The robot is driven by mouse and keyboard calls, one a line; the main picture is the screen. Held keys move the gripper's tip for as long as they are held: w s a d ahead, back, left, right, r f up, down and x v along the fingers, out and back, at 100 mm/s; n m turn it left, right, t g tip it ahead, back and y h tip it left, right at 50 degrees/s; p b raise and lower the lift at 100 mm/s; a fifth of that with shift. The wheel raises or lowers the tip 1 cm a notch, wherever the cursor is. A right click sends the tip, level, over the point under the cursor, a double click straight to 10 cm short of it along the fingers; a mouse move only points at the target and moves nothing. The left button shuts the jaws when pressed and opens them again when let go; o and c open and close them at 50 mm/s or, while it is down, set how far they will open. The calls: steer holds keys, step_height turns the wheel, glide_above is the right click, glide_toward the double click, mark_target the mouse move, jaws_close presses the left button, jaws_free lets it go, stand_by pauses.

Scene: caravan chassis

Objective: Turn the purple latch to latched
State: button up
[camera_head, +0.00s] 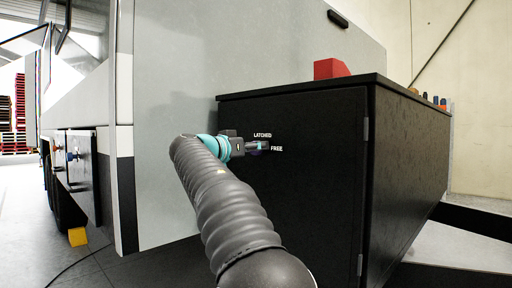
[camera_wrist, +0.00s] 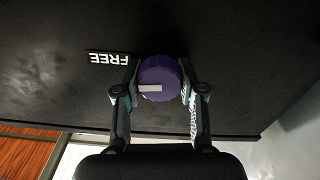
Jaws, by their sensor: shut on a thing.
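The purple latch (camera_wrist: 160,72) is a round knob on the black cabinet front (camera_head: 305,190). In the wrist view it sits between the fingers of my gripper (camera_wrist: 159,78), which is shut on it from both sides. A white pointer bar on the knob lies level and points left, roughly to the side of the FREE label (camera_wrist: 110,58). In the head view my gripper (camera_head: 258,146) reaches the cabinet front and mostly hides the knob. The LATCHED label (camera_head: 262,135) is just above it and FREE is to its right. I cannot make out LATCHED in the wrist view.
A red block (camera_head: 331,69) stands on the cabinet top, with several small coloured things farther back along the right edge. The grey caravan wall (camera_head: 170,100) rises on the left. A yellow wedge (camera_head: 78,237) is on the floor at far left.

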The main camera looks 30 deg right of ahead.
steer(key=n+p, duration=0.1)
steer(key=n, duration=0.3)
steer(key=shift+r+n, duration=0.1)
steer(key=shift+n, duration=0.2)
steer(key=n+p, duration=0.2)
steer(key=n, duration=0.2)
steer(key=shift+w+a+n, duration=0.1)
steer(key=shift+w+n, duration=0.05)
steer(key=shift+n, duration=0.15)
steer(key=n+p, duration=0.2)
steer(key=n, duration=0.1)
steer(key=shift+f+n+p, duration=0.2)
steer(key=shift+n+p, duration=1)
steer(key=shift+n, duration=0.9)
steer(key=o, duration=1.2)
steer(key=shift+f, duration=0.1)
steer(key=shift+c, duration=0.2)
steer(key=v, duration=1.2)
